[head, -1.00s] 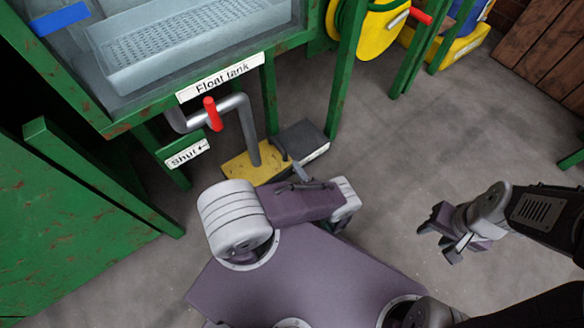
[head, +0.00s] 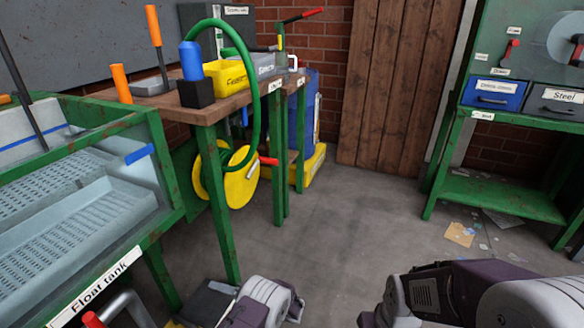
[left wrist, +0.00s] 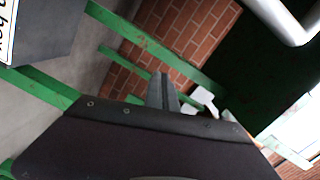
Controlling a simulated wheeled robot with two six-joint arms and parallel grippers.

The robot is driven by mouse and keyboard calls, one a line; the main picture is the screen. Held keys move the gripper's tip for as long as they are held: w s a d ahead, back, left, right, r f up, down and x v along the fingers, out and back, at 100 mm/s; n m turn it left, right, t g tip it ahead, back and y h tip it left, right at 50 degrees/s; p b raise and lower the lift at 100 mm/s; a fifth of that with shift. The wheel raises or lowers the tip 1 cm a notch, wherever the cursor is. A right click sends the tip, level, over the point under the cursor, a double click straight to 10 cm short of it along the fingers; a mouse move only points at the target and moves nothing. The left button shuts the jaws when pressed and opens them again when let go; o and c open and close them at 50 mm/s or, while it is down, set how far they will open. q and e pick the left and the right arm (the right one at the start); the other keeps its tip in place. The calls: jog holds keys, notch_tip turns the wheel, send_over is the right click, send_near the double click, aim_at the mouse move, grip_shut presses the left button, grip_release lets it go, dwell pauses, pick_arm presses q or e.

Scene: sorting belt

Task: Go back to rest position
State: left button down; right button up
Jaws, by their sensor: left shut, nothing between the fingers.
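My left gripper (left wrist: 163,92) shows in the left wrist view, its fingers together with nothing between them. Brick wall and green beams lie beyond it. In the head view, white and purple links of my left arm show at the bottom middle, beside the float tank's front; the fingers cannot be made out there. My right arm's links fill the bottom right of the head view, and its gripper is not in view.
The green float tank (head: 152,240) stands at the left, with a red-handled pipe (head: 125,308) below it. Behind it is a wooden-topped bench (head: 205,108) with a yellow bin (head: 226,76) and a green hose (head: 256,100). A green shelf (head: 500,196) stands right. The middle floor is clear.

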pick_arm(q)
jog(key=s+a+r+n+g+h+p, duration=0.1)
jog(key=a+r+n+g+p, duration=0.15)
jog(key=r, duration=0.55)
jog(key=s+a+r+n+g+h+p, duration=0.1)
jog(key=a+r+n+g, duration=0.15)
jog(key=r, duration=0.55)
jog(key=s+a+r+g+h+p, duration=0.2)
jog(key=s+r+h+p, duration=0.35)
jog(key=s+r, duration=0.45)
jog(key=s+d+f+m+t+h+p, duration=0.1)
jog(key=s+d+f+m+t+h, duration=0.15)
jog(key=s+d+h, duration=0.85)
notch_tip(320, 180, up, 38)
jog(key=w+d+m+y+p, duration=0.1)
jog(key=d+m+p, duration=0.1)
jog(key=p, duration=3.6)
jog(key=shift+w+d+r+m+t+y, duration=0.15)
jog(key=shift+w+d+m+t+y, duration=0.1)
jog(key=shift+m+t+y, duration=0.1)
pick_arm(e)
notch_tip(320, 180, up, 50)
